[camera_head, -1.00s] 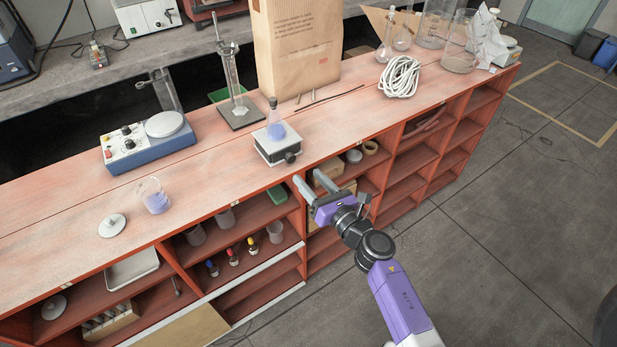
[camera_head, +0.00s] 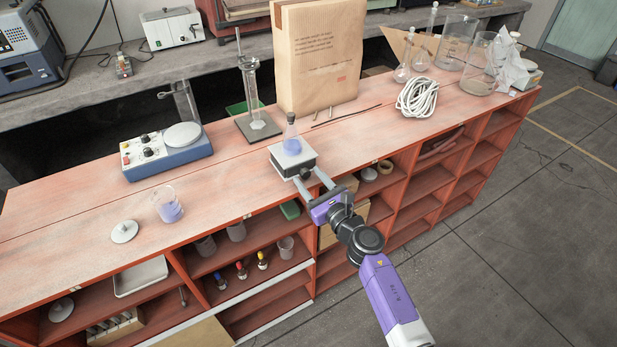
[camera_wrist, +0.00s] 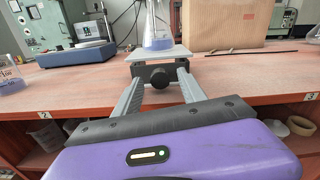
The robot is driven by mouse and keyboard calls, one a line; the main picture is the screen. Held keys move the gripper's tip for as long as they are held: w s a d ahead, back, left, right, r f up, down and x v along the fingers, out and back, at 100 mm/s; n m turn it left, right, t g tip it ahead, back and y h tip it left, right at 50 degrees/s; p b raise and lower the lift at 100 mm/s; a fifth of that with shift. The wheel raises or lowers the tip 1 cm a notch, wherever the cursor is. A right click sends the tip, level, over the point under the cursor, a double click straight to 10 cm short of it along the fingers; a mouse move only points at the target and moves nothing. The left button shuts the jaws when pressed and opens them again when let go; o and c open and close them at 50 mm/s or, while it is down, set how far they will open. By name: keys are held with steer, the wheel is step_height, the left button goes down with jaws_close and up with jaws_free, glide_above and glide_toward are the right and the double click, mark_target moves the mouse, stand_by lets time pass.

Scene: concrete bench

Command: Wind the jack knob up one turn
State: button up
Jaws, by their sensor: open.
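The lab jack (camera_head: 292,161) stands near the front edge of the red bench, with a flask of blue liquid (camera_head: 291,144) upright on its plate. The jack's dark round knob (camera_wrist: 159,76) faces me in the wrist view; in the head view the knob (camera_head: 305,173) is partly hidden by my gripper. My gripper (camera_head: 311,181) is open, its two grey fingers pointing at the jack. In the wrist view my gripper's fingertips (camera_wrist: 157,78) lie left and right of the knob, with a gap on each side.
A beaker of blue liquid (camera_head: 167,204) and a hot plate (camera_head: 166,149) stand left of the jack. A cylinder on a stand (camera_head: 254,105) and a large paper bag (camera_head: 318,60) stand behind. Coiled white rope (camera_head: 417,97) lies to the right. Open shelves are below the bench top.

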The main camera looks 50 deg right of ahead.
steer(key=shift+w+d, duration=0.1)
steer(key=shift+w, duration=0.4)
steer(key=shift+c, duration=0.2)
jaws_close()
steer(key=m+p, duration=0.1)
steer(key=m, duration=0.3)
steer(key=shift+m, duration=0.4)
steer(key=shift+o, duration=0.2)
jaws_free()
steer(key=shift+s, duration=0.1)
